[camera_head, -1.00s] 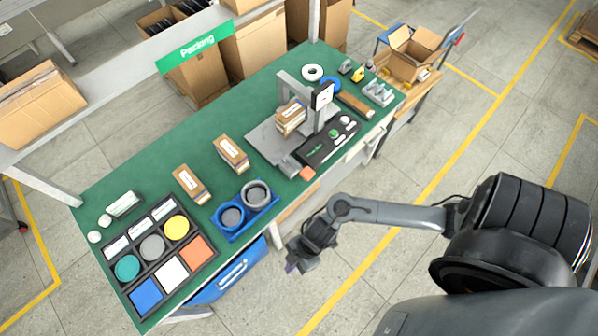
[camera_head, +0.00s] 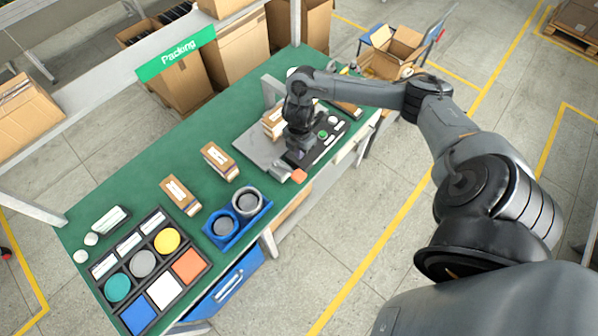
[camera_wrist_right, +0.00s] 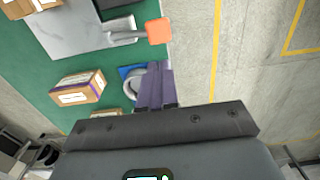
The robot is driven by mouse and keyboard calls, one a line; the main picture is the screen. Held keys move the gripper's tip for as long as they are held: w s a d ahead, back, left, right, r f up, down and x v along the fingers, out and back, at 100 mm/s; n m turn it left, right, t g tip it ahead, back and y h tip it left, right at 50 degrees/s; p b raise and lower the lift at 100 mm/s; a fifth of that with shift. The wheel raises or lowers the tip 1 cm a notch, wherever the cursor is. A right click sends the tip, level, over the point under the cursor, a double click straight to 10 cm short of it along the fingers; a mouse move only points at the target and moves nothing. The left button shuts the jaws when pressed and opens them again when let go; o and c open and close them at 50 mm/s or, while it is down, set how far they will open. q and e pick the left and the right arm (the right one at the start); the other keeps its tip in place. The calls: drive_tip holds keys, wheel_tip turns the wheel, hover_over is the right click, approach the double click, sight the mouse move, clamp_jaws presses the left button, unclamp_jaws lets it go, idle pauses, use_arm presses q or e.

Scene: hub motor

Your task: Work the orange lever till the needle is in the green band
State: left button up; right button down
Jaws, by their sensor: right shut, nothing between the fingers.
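The lever's orange end (camera_head: 299,176) sticks out over the front edge of the bench fixture. It also shows in the right wrist view (camera_wrist_right: 158,31), on a short grey arm. My right gripper (camera_head: 294,158) is just behind and above the orange end in the head view. In the right wrist view its purple fingers (camera_wrist_right: 156,72) are together and empty, apart from the orange end. The needle and green band cannot be seen; my right arm covers the gauge on its post. My left gripper is in no view.
A black panel (camera_head: 327,139) with round buttons lies to the right. A blue holder (camera_head: 238,226) with grey rings stands at the front edge. Two more cartons stand on the green bench (camera_head: 150,160).

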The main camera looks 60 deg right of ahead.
drive_tip(key=shift+f, duration=0.1)
drive_tip(key=b, duration=0.2)
approach(299, 176)
wheel_tip(299, 176, down, 6)
drive_tip(key=shift+d+r+p, duration=0.1)
drive_tip(key=shift+r+p, duration=0.05)
drive_tip(key=shift+p, duration=0.15)
drive_tip(key=shift+f, duration=0.6)
